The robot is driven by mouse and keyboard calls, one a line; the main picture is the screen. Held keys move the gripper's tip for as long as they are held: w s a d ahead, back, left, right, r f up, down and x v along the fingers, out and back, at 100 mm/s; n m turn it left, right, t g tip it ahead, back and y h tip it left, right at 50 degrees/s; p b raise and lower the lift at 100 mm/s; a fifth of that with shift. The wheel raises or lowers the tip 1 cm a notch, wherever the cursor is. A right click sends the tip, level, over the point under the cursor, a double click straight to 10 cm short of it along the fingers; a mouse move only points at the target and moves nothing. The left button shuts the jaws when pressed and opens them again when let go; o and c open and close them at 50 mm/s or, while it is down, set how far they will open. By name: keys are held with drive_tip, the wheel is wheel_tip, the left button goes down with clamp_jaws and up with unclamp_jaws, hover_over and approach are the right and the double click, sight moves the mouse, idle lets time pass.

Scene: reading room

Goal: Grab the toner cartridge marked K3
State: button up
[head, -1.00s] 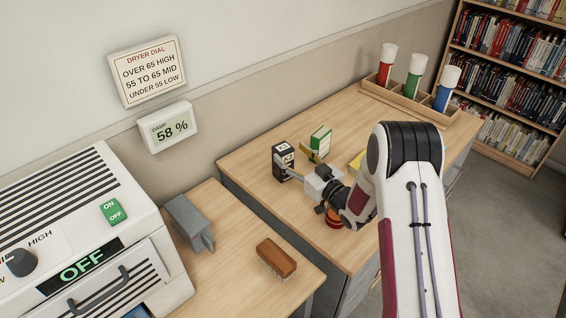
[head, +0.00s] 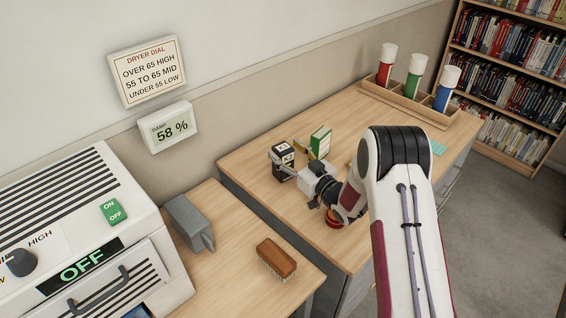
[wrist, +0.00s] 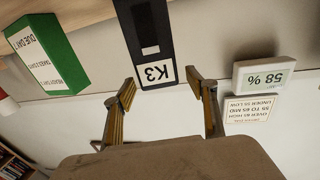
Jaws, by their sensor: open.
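The toner cartridge marked K3 (head: 284,149) is a black block with a white label, standing on the far wooden table. In the wrist view, which is upside down, the cartridge (wrist: 150,40) shows its K3 label between and just beyond the fingertips. My gripper (head: 290,165) is open at the cartridge, with its fingers spread to either side. In the wrist view my gripper (wrist: 161,90) has nothing between its pads that I can see touching. The fingers hide the cartridge's lower part in the head view.
A green-and-white box (head: 320,141) stands close to the right of the cartridge. A red round object (head: 333,219) sits under my arm. A rack (head: 408,98) with red, green and blue tubes is at the back. A brush (head: 276,259) and grey object (head: 188,222) lie on the nearer table.

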drive_tip(key=shift+x, duration=1.1)
clamp_jaws()
